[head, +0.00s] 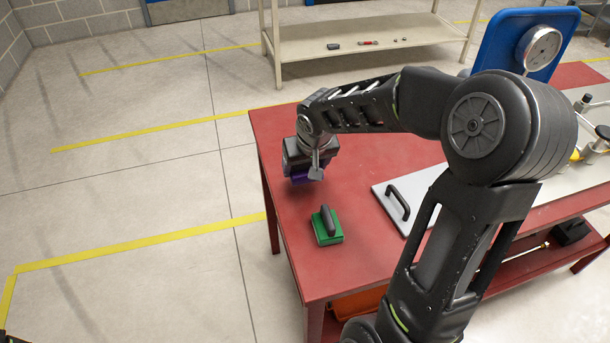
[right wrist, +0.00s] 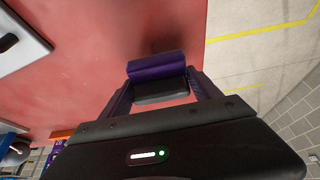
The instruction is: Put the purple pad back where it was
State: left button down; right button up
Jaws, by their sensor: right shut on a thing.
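The purple pad (head: 299,181) is at my right gripper (head: 312,174), over the far left part of the red table. In the right wrist view the purple pad (right wrist: 156,66) has a black handle (right wrist: 160,91), and the fingers of my right gripper (right wrist: 163,93) are shut on that handle. A dark shadow lies on the table just beyond the pad; I cannot tell whether the pad touches the table. A green pad (head: 329,237) with a black handle stands on the table, nearer to me.
The red table (head: 365,258) has bare room around the green pad. A light grey plate (head: 392,186) with a black handle lies to the right. A blue panel with a round gauge (head: 541,50) stands at the back right. A beige shelf (head: 350,35) stands behind.

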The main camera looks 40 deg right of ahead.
aim_at(306, 171)
jog(key=shift+f, duration=1.85)
jog(key=shift+f, duration=0.2)
jog(key=o, duration=1.3)
jog(key=shift+r, duration=0.1)
jog(key=shift+r, duration=0.45)
jog(key=v, duration=1.1)
jog(key=shift+s+a+r+b, duration=0.15)
jog(key=shift+b, duration=0.2)
